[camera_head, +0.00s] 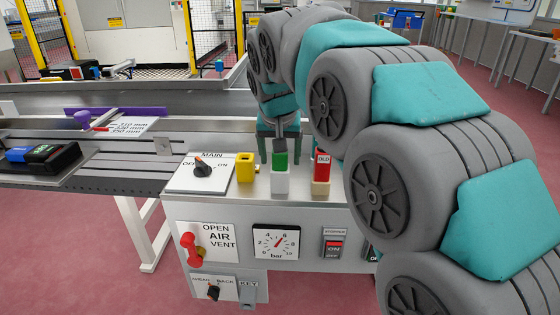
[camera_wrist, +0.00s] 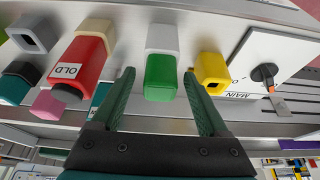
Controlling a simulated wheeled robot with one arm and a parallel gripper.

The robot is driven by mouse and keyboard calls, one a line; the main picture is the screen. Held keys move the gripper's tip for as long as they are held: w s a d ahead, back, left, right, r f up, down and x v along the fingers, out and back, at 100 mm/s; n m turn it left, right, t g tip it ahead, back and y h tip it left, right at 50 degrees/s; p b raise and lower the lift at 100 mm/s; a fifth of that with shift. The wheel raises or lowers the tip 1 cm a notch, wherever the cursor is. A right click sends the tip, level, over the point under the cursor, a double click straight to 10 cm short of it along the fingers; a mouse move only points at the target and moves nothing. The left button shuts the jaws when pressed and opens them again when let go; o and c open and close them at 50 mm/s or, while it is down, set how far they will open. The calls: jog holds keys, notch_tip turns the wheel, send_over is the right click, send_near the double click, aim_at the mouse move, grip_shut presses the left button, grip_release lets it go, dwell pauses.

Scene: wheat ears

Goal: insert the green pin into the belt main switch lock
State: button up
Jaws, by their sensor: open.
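The green pin (camera_head: 280,158) stands upright in a white block (camera_head: 280,182) on the grey control box. In the wrist view the green pin (camera_wrist: 161,76) shows between the fingers of my gripper (camera_wrist: 158,74). My gripper (camera_head: 279,150) is open, with one finger on either side of the pin and a gap visible at each side. The main switch (camera_head: 203,169), a black knob on a white plate marked MAIN, OFF and ON, is to the left. A yellow block with a square hole (camera_head: 245,168) stands between it and the pin; I cannot tell whether this is the lock.
A red block marked OLD (camera_head: 322,168) on a beige base stands close right of the pin. The box front carries a red air valve (camera_head: 189,248) and a pressure gauge (camera_head: 277,242). A conveyor (camera_head: 110,170) runs along the left.

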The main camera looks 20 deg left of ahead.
grip_shut()
dwell(0.7)
